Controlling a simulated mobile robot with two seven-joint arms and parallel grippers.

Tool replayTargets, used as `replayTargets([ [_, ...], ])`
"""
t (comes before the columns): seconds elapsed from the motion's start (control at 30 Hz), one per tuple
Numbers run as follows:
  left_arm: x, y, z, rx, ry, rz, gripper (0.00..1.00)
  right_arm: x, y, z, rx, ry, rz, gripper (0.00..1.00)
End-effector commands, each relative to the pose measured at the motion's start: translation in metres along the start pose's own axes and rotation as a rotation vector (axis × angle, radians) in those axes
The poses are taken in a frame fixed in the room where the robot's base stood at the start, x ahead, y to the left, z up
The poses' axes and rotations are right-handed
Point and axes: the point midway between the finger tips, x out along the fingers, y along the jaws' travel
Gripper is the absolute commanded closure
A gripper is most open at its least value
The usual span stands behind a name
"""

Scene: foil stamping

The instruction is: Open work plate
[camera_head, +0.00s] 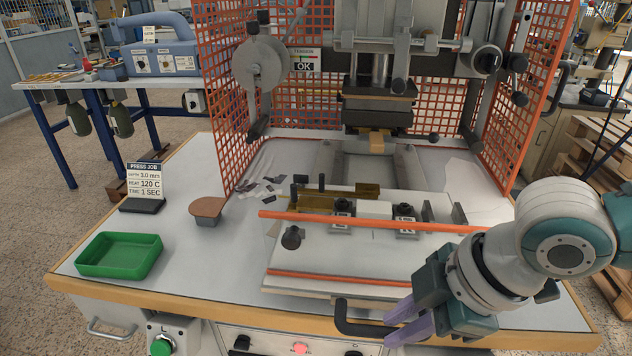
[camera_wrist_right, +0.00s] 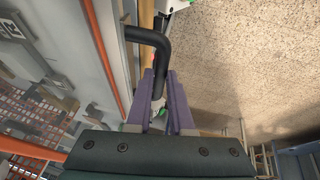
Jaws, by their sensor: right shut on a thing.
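The white work plate (camera_head: 335,255) sits at the front of the press table, with orange strips along it. A black bent handle (camera_head: 347,322) sticks out from its front edge. My right gripper (camera_head: 398,322), with purple fingers, is shut on the right end of this handle. In the right wrist view the handle (camera_wrist_right: 146,35) runs down between the two fingers (camera_wrist_right: 160,95), which partly hide its end. My left gripper is not in view.
The press head (camera_head: 378,105) stands behind the plate between orange mesh guards (camera_head: 225,90). A green tray (camera_head: 119,255), a brown round pad (camera_head: 207,207) and a press job sign (camera_head: 143,181) are on the left. Below the table edge are a green button (camera_head: 161,345) and a red lamp (camera_head: 301,348).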

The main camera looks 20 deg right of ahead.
Motion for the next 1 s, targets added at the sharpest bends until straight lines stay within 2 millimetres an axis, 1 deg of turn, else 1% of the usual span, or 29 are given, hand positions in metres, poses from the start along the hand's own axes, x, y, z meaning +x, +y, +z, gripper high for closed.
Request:
replayTargets([
  [0.03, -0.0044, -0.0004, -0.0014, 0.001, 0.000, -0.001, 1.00, -0.0027, -0.0030, -0.0033, 0.001, 0.006, -0.003, 1.00],
  [0.13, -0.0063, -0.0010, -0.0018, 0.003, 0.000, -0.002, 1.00, -0.0023, -0.0061, -0.0032, 0.000, 0.006, -0.001, 1.00],
  [0.57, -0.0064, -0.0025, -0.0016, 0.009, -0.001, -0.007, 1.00, -0.0010, -0.0076, -0.0026, 0.000, 0.006, 0.001, 1.00],
  [0.6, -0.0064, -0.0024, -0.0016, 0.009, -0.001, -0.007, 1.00, -0.0010, -0.0075, -0.0025, 0.000, 0.006, 0.002, 0.79],
  [0.87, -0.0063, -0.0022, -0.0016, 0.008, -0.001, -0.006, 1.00, -0.0009, -0.0074, -0.0015, 0.000, 0.003, 0.002, 0.50],
  [1.0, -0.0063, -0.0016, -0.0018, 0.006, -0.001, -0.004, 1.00, -0.0009, -0.0074, -0.0011, 0.000, 0.002, 0.002, 0.50],
])
